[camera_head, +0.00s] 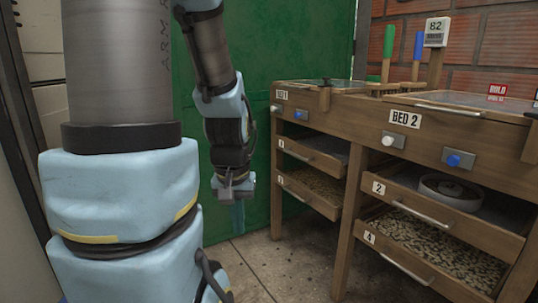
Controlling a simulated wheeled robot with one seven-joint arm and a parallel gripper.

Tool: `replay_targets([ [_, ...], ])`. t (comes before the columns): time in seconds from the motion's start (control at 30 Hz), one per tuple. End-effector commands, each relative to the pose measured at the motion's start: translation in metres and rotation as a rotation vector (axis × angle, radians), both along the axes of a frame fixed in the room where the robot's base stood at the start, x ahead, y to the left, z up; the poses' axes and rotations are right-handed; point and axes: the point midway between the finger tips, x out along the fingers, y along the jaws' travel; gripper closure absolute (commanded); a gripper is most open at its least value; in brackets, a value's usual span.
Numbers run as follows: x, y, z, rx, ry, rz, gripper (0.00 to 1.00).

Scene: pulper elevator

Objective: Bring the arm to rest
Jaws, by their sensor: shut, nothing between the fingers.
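My arm fills the left side of the head view, with its light blue and dark links close to the camera. My gripper (238,212) hangs at the end of the arm, pointing down, in front of the green panel. Its fingers are together with nothing between them. It is in the air to the left of the wooden bench (345,175) and appears apart from it. The fingertips are small and dim in this view.
The bench holds BED 1 (283,95) and BED 2 (405,118). Drawers contain beans, such as drawer 4 (410,268), and drawer 2 holds a round grey object (449,190). A green panel (170,110) stands behind. Tiled floor (290,268) is clear between arm and bench.

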Motion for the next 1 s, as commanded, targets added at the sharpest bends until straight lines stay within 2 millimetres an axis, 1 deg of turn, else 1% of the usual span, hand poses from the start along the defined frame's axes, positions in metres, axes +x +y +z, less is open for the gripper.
replay_targets([
  [0.03, 0.000, 0.000, 0.029, 0.000, -0.001, 0.000, 1.00],
  [0.1, 0.000, 0.000, 0.052, 0.000, -0.001, 0.000, 1.00],
  [0.7, 0.001, 0.000, 0.236, 0.000, -0.002, -0.001, 1.00],
  [0.8, 0.001, 0.000, 0.264, 0.000, -0.002, -0.001, 1.00],
  [0.9, 0.001, 0.000, 0.286, 0.000, -0.002, -0.001, 1.00],
  [1.0, 0.001, 0.000, 0.299, 0.000, -0.002, -0.001, 1.00],
])
